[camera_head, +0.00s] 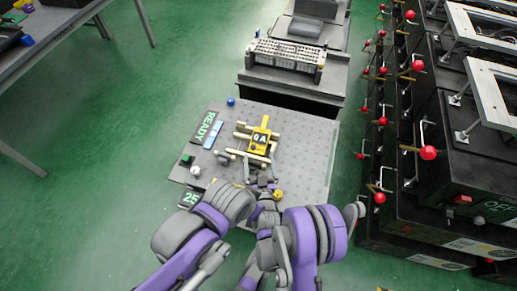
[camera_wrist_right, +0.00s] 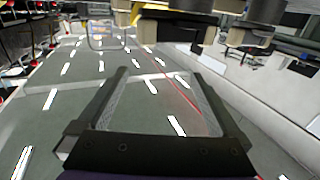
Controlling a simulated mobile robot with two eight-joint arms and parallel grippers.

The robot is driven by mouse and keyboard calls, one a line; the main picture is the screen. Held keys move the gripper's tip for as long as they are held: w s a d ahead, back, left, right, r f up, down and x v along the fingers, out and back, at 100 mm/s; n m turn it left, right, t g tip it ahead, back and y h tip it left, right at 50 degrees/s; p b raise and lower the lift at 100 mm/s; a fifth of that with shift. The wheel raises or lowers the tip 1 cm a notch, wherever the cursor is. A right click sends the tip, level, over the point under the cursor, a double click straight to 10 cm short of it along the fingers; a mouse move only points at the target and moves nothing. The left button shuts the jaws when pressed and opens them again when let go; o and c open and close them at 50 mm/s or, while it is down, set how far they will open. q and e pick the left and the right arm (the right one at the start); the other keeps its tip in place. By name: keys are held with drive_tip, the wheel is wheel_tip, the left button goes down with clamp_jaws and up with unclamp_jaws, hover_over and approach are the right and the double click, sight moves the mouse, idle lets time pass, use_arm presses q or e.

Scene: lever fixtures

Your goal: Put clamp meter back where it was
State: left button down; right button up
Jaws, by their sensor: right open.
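The yellow clamp meter (camera_head: 260,138) with a dark display face lies on the grey pegboard table, on or among pale rails (camera_head: 262,153), in the head view. My right gripper (camera_head: 262,181) is just in front of the meter's near end, apart from it as far as I can tell. It is open, and nothing shows between its fingers. In the right wrist view its two dark fingers (camera_wrist_right: 160,85) stand apart. A yellow part at the top edge there may be the meter. My left arm comes in at the lower left; its gripper is not distinguishable.
The grey table (camera_head: 308,150) carries a READY sign (camera_head: 207,128), a blue block (camera_head: 213,136), a blue ball (camera_head: 230,101) and a white ball (camera_head: 195,171). Black lever racks with red knobs (camera_head: 428,153) stand at the right. Green floor (camera_head: 110,150) is open at the left.

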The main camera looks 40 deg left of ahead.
drive_tip(key=shift+s+d+f+b, duration=0.3)
drive_tip(key=shift+s+d+b, duration=0.1)
drive_tip(key=shift+b, duration=0.15)
drive_tip(key=shift+s+r, duration=0.15)
use_arm(q)
drive_tip(key=x, duration=0.2)
drive_tip(key=shift+s+f, duration=0.15)
drive_tip(key=shift+f, duration=0.25)
